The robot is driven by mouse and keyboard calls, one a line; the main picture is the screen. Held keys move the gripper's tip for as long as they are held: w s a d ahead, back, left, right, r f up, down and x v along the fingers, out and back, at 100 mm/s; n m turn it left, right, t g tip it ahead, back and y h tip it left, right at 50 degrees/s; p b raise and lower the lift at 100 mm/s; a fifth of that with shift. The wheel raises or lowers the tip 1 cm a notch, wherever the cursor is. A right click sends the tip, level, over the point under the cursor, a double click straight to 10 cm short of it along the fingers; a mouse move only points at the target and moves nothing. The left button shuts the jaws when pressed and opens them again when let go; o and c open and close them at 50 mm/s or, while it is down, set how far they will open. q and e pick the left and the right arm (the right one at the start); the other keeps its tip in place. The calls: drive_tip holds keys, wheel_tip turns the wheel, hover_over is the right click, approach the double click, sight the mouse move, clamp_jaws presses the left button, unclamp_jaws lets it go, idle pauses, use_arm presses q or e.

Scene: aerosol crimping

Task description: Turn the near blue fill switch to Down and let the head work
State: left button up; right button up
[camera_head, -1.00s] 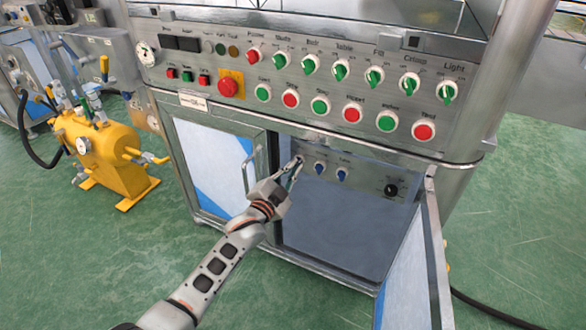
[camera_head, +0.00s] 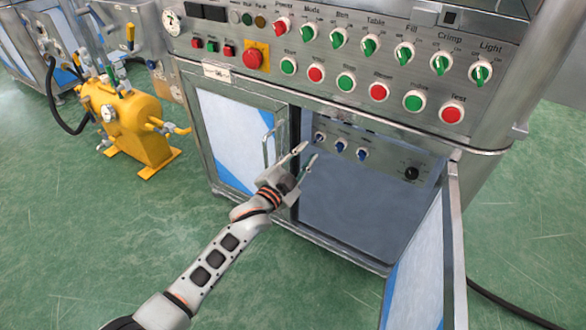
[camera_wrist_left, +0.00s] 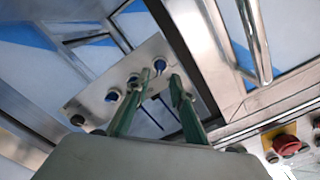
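Three blue switches sit in a row on the grey panel inside the open cabinet: the left one (camera_head: 319,137), the middle one (camera_head: 340,145) and the right one (camera_head: 362,154). Their labels are too small to read, so I cannot tell which is the near fill switch. My left gripper (camera_head: 307,154) is open and empty, just in front of and below the left switch, apart from it. In the left wrist view the left switch (camera_wrist_left: 159,66) appears between the green fingertips (camera_wrist_left: 161,80), beyond them. My right gripper is not in view.
A black knob (camera_head: 411,173) is at the panel's right. The open right door (camera_head: 425,265) and the closed left door (camera_head: 232,135) flank the opening. Above is the control panel with a red emergency button (camera_head: 253,58). A yellow tank (camera_head: 130,125) stands at left.

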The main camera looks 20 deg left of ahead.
use_arm(q)
drive_tip(key=v, duration=0.7)
idle(0.4)
